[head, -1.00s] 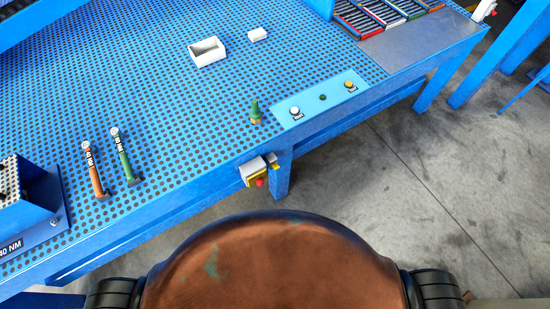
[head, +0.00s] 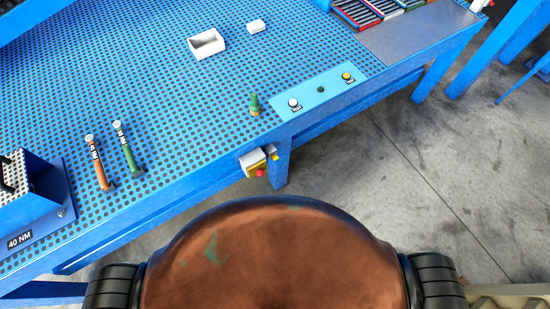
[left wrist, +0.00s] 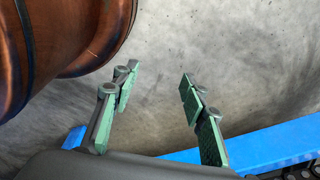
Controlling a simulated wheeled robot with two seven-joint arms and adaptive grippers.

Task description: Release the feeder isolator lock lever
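A small white and yellow box with a red knob (head: 256,163) is fixed to the front edge of the blue bench, above a bench leg. It may be the isolator; its lever is too small to tell. An orange-handled lever or tool (head: 99,165) and a green-handled one (head: 127,148), both with white tops and tags, are at the left of the bench. My left gripper (left wrist: 158,108) is open and empty over the grey floor in the left wrist view, well apart from these. My right gripper is not in view.
The perforated blue bench top (head: 200,100) holds a white open box (head: 206,43), a green cone-like piece (head: 255,104) and a light-blue button panel (head: 318,92). A blue box marked 40 NM (head: 32,205) stands at the left. The floor (head: 400,190) at right is clear.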

